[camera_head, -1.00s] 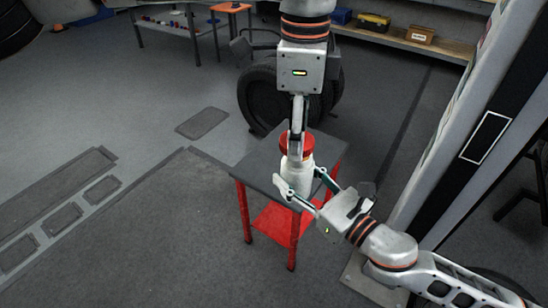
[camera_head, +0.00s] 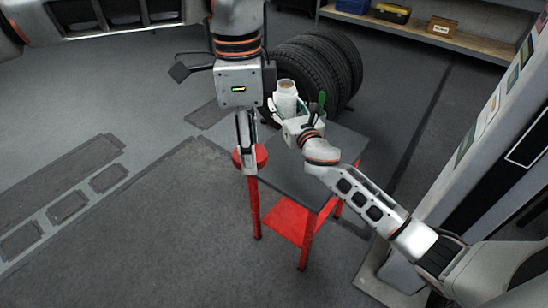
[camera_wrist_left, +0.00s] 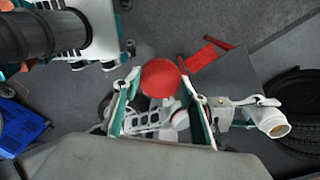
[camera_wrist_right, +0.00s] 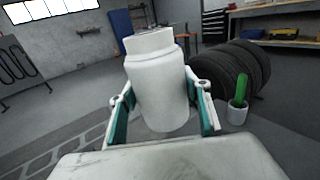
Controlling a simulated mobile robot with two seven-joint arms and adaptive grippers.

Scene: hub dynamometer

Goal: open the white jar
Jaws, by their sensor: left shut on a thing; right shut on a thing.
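The white jar (camera_head: 287,103) is uncovered, and its round mouth shows in the head view. My right gripper (camera_head: 290,126) is shut around its body and holds it over the far left side of the small table (camera_head: 345,142); in the right wrist view the jar (camera_wrist_right: 160,90) is nearly upright, slightly tilted. The red lid (camera_head: 261,156) is apart from the jar, lower and to its left, by the table's left corner. My left gripper (camera_head: 247,170) is shut on this lid, also seen in the left wrist view (camera_wrist_left: 160,78). Whether the lid touches the table is unclear.
A potted cactus (camera_wrist_right: 239,105) stands near the jar. Black tyres (camera_head: 318,65) stand behind the table. A shelf with boxes (camera_head: 420,28) is at the back, and a pale panel (camera_head: 485,130) rises at the right. The table's middle is bare.

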